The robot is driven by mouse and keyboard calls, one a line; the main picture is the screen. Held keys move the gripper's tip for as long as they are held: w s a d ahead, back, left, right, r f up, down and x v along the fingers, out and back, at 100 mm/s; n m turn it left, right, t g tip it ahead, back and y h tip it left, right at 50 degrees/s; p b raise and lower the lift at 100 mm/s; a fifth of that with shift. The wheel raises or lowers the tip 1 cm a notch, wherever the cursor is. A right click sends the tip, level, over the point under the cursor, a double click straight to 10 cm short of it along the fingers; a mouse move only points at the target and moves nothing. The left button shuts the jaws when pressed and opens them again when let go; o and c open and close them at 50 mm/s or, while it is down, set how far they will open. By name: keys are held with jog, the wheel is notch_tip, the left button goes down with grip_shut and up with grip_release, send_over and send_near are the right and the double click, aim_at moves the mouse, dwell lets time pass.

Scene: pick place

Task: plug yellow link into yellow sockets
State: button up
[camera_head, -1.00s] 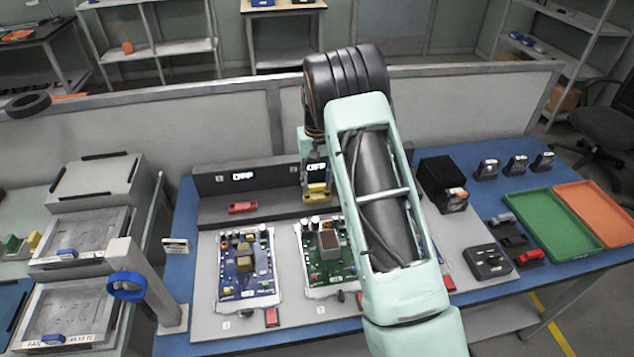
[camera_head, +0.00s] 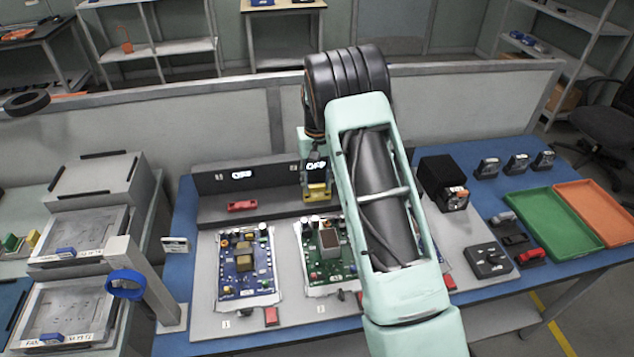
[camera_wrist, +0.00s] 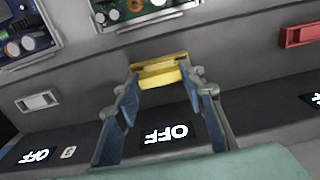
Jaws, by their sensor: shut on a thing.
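The yellow link (camera_wrist: 160,72) is a small bar-shaped piece between the fingertips of my gripper (camera_wrist: 158,82) in the wrist view. My gripper is shut on it. In the head view the yellow link (camera_head: 317,191) shows at the grey ledge (camera_head: 270,208), under a lit display reading OFF (camera_head: 317,166). My gripper (camera_head: 316,180) is over it, partly hidden by my arm. I cannot tell whether the link is seated or just above the ledge.
A red link (camera_head: 242,206) sits on the ledge to the left. A blue circuit board (camera_head: 230,275) and a green one (camera_head: 325,265) lie in front. A black box (camera_head: 440,180) stands right of my arm.

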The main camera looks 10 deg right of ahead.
jog(key=shift+f+b, duration=0.3)
jog(key=shift+f, duration=0.15)
dwell(0.4)
jog(key=o, duration=1.7)
jog(key=shift+r, duration=0.15)
jog(key=shift+r+p, duration=1.9)
jog(key=shift+r, duration=1.55)
